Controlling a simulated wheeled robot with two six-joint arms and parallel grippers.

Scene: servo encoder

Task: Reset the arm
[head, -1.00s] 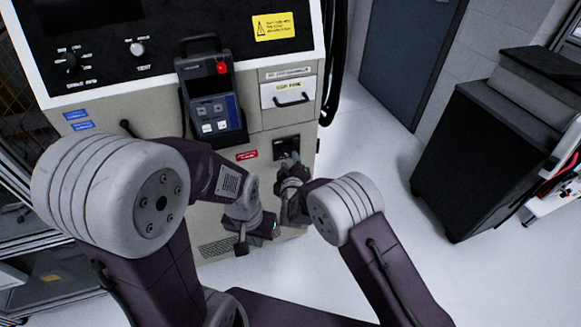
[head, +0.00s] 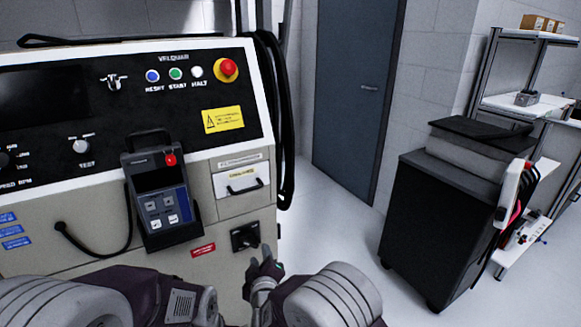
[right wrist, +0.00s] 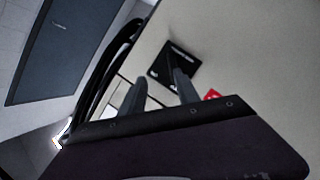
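The control cabinet's black panel (head: 95,125) carries a blue RESET button (head: 153,76), a green START button (head: 175,74), a white HALT button (head: 197,72) and a red mushroom knob (head: 226,70). A handheld pendant (head: 158,200) with a red knob sits in a holder on the cabinet front. A black rotary switch (head: 245,237) is lower right of it. My right gripper (head: 264,264) is just below this switch; contact cannot be told. In the right wrist view its fingers (right wrist: 160,92) are apart, near the switch's black plate (right wrist: 172,64). My left gripper is out of frame.
A labelled drawer (head: 243,180) is above the switch. Black cables (head: 285,130) hang on the cabinet's right side. A black cart (head: 440,225) and a shelf rack (head: 530,100) stand at the right. Floor (head: 330,225) between cabinet and cart is clear, before a blue-grey door (head: 357,90).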

